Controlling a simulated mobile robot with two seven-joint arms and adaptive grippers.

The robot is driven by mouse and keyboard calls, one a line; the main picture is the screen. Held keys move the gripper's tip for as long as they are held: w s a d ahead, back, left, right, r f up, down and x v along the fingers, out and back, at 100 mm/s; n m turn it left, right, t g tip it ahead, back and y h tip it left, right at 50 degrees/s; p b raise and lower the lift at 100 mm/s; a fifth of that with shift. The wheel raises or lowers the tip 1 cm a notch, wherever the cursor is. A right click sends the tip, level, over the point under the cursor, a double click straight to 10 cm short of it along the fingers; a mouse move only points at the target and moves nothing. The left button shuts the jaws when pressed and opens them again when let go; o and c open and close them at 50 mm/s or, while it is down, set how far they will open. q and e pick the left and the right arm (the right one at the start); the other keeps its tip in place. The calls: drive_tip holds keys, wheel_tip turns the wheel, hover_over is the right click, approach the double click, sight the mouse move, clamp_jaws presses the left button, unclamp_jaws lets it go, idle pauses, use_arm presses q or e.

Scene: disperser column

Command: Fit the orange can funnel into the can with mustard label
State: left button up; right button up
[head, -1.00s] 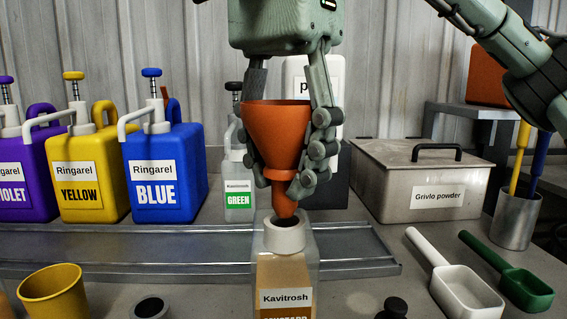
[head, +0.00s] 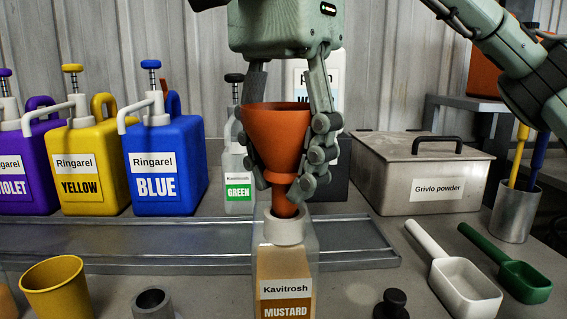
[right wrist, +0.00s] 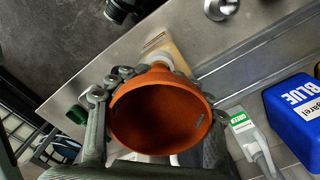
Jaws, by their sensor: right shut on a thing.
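My right gripper (head: 291,160) is shut on the orange can funnel (head: 276,135), one finger on each side, and holds it upright. The funnel's narrow spout points down at the white neck of the can with the mustard label (head: 285,268). The spout tip is hidden from the neck rim down, so it appears to be inside the opening. In the right wrist view I look into the funnel's wide mouth (right wrist: 160,118), with the can partly hidden behind it. My left gripper does not show.
A metal tray rail (head: 120,240) runs behind the can. White (head: 465,285) and green (head: 520,275) scoops lie to the right. Ringarel jugs (head: 165,170) stand at the back left.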

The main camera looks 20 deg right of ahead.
sight(283, 208)
drive_tip(key=shift+f+b, duration=0.4)
drive_tip(key=shift+f, duration=0.4)
idle(0.5)
drive_tip(key=shift+f, duration=0.35)
drive_tip(key=shift+s+f+b, duration=0.1)
drive_tip(key=shift+f+b, duration=0.2)
drive_tip(key=shift+f, duration=0.25)
